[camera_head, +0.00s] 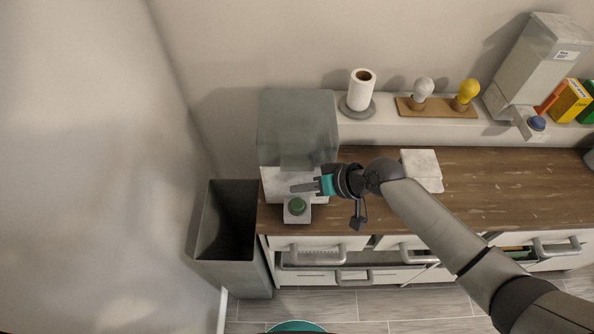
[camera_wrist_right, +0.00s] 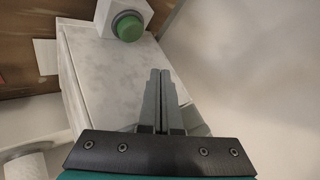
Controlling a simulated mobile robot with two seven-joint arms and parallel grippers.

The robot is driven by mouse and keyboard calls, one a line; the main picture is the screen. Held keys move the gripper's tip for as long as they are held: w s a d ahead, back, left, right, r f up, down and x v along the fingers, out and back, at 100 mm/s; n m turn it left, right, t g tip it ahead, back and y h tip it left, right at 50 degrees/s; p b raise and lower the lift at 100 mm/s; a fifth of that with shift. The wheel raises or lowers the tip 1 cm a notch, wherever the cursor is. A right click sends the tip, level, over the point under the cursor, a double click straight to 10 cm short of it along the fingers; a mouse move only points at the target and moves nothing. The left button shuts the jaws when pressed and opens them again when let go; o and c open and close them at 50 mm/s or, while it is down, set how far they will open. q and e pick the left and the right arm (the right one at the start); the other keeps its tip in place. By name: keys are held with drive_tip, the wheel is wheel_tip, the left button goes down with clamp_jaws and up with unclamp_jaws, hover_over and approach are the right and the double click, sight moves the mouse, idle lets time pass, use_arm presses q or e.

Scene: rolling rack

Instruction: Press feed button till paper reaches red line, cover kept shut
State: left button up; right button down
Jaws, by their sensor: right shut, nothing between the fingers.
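A dispenser (camera_head: 298,115) with a smoky grey cover stands at the left end of the wooden counter. The cover looks shut. A green button (camera_head: 297,206) sits on a small white block at its front, and it also shows in the right wrist view (camera_wrist_right: 128,28). My right gripper (camera_head: 293,188) is shut and empty, just behind the button in the head view and apart from it. Its closed fingers (camera_wrist_right: 160,72) lie over a pale marbled surface (camera_wrist_right: 112,75) in the wrist view. I cannot make out a red line or the paper's edge. My left gripper is out of view.
A grey bin (camera_head: 228,225) stands left of the counter. A paper roll (camera_head: 361,92), two bulb-shaped objects on a wooden stand (camera_head: 440,112) and a tall grey unit with a blue button (camera_head: 537,123) line the back. A pale pad (camera_head: 422,170) lies on the counter (camera_head: 500,185).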

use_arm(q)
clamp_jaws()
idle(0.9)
